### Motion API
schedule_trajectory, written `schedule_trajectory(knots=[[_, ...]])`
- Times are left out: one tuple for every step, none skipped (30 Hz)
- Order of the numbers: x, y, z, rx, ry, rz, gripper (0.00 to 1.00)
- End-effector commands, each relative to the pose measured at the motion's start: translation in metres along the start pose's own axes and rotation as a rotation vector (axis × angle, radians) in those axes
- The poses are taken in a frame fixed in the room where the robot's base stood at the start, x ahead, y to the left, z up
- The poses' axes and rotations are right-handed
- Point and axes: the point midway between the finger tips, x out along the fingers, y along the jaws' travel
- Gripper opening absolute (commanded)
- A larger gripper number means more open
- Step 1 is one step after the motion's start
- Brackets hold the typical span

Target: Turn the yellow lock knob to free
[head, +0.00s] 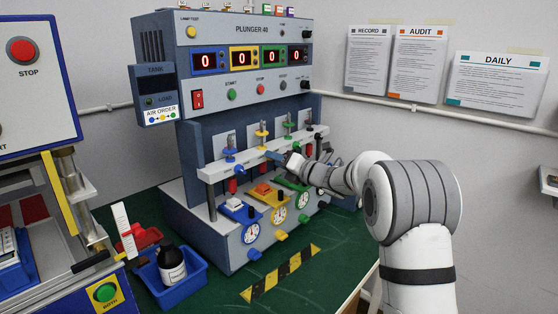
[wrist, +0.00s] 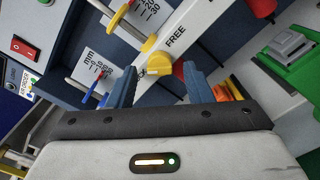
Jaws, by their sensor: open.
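The yellow lock knob (wrist: 158,63) sits on the white crossbar in the wrist view, beside the printed word FREE. A second printed word on its other side is mostly hidden by the knob and a finger. My gripper (wrist: 159,70) is open, with one blue finger on each side of the knob. I cannot tell whether the fingers touch it. In the head view my gripper (head: 273,156) is at the crossbar (head: 213,173) in front of the yellow station of the machine.
Yellow (wrist: 118,17) and blue plungers stand close by, with scale cards behind. A red cylinder (wrist: 262,8) and a green station (wrist: 298,72) are near. A blue bin with a dark bottle (head: 172,266) stands at front left on the green table.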

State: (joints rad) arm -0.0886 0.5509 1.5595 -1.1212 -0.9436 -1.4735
Motion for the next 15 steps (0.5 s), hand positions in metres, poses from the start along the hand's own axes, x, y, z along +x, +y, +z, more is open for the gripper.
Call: schedule_trajectory(knots=[[0.0008, 0.0000, -0.0001, 0.000, 0.000, 0.000, 0.46], [0.0009, 0.0000, -0.0001, 0.000, 0.000, 0.000, 0.46], [0.0009, 0.0000, -0.0002, 0.000, 0.000, 0.000, 0.46], [0.0008, 0.0000, -0.0002, 0.000, 0.000, 0.000, 0.46], [0.0008, 0.0000, -0.0003, 0.000, 0.000, 0.000, 0.46], [0.0009, 0.0001, -0.0003, 0.000, 0.000, 0.000, 0.46], [0.0009, 0.0001, -0.0004, 0.000, 0.000, 0.000, 0.44], [0.0009, 0.0002, -0.0004, 0.000, 0.000, 0.000, 0.42], [0.0009, 0.0002, -0.0004, 0.000, 0.000, 0.000, 0.39], [0.0009, 0.0002, -0.0005, 0.000, 0.000, 0.000, 0.36], [0.0009, 0.0003, -0.0005, 0.000, 0.000, 0.000, 0.34], [0.0009, 0.0003, -0.0005, 0.000, 0.001, 0.000, 0.30], [0.0009, 0.0004, -0.0006, 0.000, 0.001, 0.000, 0.28], [0.0010, 0.0004, -0.0006, 0.000, 0.001, 0.000, 0.26], [0.0010, 0.0005, -0.0006, 0.000, 0.001, 0.000, 0.22]])
